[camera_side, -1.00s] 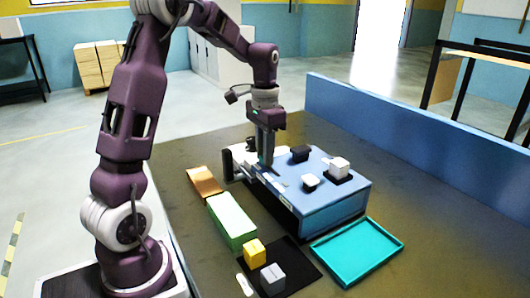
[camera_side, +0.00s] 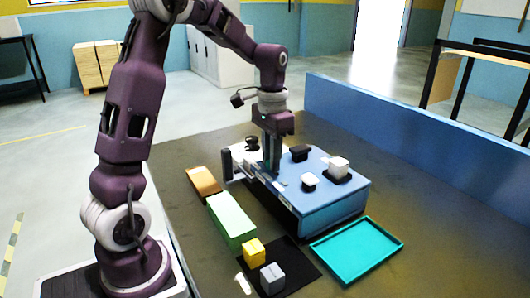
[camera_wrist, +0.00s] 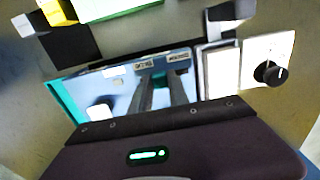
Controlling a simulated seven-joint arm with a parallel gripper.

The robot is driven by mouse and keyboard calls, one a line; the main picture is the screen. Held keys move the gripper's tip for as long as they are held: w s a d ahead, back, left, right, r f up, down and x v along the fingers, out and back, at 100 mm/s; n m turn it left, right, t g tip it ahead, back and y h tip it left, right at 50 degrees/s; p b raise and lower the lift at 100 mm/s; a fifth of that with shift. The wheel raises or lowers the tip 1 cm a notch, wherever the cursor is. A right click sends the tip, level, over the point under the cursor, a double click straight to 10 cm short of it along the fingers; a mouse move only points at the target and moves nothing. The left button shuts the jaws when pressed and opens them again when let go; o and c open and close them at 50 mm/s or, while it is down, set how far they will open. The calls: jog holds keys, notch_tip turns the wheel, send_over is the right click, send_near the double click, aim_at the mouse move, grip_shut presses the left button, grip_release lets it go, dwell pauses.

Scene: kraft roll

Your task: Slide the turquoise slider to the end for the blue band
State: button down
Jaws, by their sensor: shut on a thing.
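The blue box (camera_side: 335,206) stands on the table with knobs and switches on top. My gripper (camera_side: 271,168) points straight down at the box top, near its left front edge, with its fingers together low over the surface. In the wrist view my gripper (camera_wrist: 162,100) has its two fingers reaching down onto the blue panel, just below a row of small labels (camera_wrist: 143,65). The turquoise slider is mostly hidden between the fingers; a little turquoise shows by them in the side view. The label writing is too small to read, and no blue band stands out.
A black-and-white block (camera_side: 338,167), a white knob (camera_side: 309,181) and a black knob (camera_side: 299,153) stand on the box. In front lie an orange block (camera_side: 204,180), a green block (camera_side: 231,220), yellow (camera_side: 254,250) and grey (camera_side: 272,278) cubes, and a turquoise tray (camera_side: 357,276).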

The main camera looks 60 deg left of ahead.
aim_at(277, 175)
jog(key=shift+d, duration=1.3)
jog(key=c, duration=1.3)
grip_release()
jog(key=shift+o, duration=0.3)
notch_tip(277, 175, up, 6)
jog(key=shift+r, duration=0.6)
